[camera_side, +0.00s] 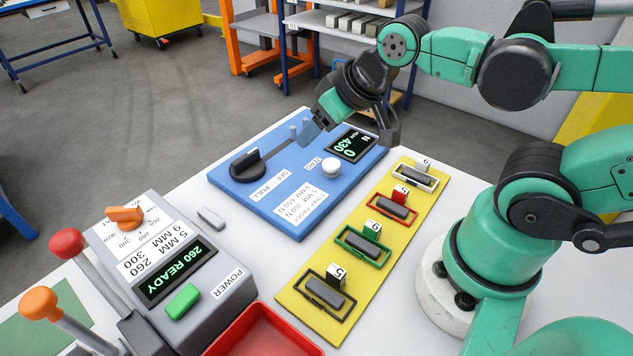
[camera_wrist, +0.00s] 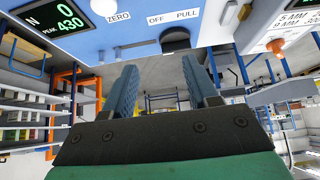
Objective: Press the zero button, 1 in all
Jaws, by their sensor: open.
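The zero button (camera_side: 331,167) is a round white knob on the blue panel (camera_side: 262,205), beside a small ZERO label. It also shows at the top edge of the wrist view (camera_wrist: 104,8), partly cut off. The panel's dark display (camera_side: 352,145) reads 0 N and peak 430. My gripper (camera_side: 311,131) is above the far part of the blue panel, up and left of the button in the side view. Its two blue-grey fingers stand apart and empty in the wrist view (camera_wrist: 160,78), with the button beyond them to the upper left.
A black lever (camera_side: 248,164) and short grey posts stand on the blue panel. A yellow board (camera_side: 366,260) with several framed grey blocks lies nearby. A grey control box (camera_side: 160,260) with levers and a red tray (camera_side: 268,332) are at the front.

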